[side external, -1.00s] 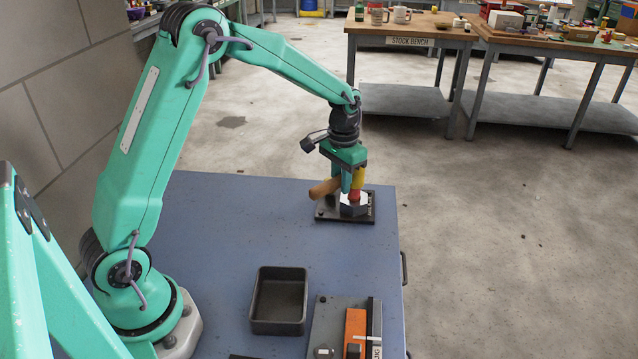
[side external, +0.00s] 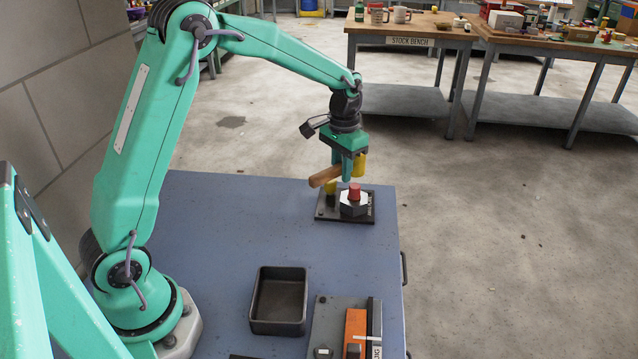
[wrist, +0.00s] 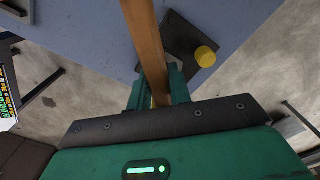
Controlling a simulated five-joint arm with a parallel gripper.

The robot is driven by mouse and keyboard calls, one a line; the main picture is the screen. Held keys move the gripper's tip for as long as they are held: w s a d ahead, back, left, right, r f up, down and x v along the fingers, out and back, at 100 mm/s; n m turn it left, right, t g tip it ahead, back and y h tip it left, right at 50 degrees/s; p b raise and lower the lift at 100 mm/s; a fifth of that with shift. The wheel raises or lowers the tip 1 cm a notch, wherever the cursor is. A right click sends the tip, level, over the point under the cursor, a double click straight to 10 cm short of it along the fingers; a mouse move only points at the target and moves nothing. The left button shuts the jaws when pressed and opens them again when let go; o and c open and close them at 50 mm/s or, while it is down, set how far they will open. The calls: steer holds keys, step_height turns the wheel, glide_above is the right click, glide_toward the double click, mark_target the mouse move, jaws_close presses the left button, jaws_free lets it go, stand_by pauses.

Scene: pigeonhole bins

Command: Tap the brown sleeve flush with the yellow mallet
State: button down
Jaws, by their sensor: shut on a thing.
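My gripper (side external: 348,168) is shut on the mallet, with its wooden handle (side external: 322,177) sticking out to the left and its yellow head (side external: 361,165) just right of the fingers. The handle also shows between the fingers in the wrist view (wrist: 145,40). The mallet is in the air above a grey hexagonal block (side external: 353,207). A sleeve (side external: 354,191) stands upright in the block and sticks up above its top; it looks red, not brown. The mallet head is apart from the sleeve. The sleeve is hidden in the wrist view.
The block sits on a dark plate (side external: 326,209) near the bench's far right edge. A yellow cylinder (side external: 330,187) stands on that plate and shows in the wrist view (wrist: 205,56). An empty dark tray (side external: 279,325) and a jig with an orange part (side external: 356,325) are nearer. The bench's middle is clear.

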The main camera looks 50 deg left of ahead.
steer(key=shift+r, duration=0.35)
stand_by(0.7)
step_height(320, 180, down, 5)
steer(key=shift+s+r, duration=0.1)
steer(key=shift+r, duration=2.3)
steer(key=shift+r, duration=0.1)
steer(key=shift+r, duration=1.95)
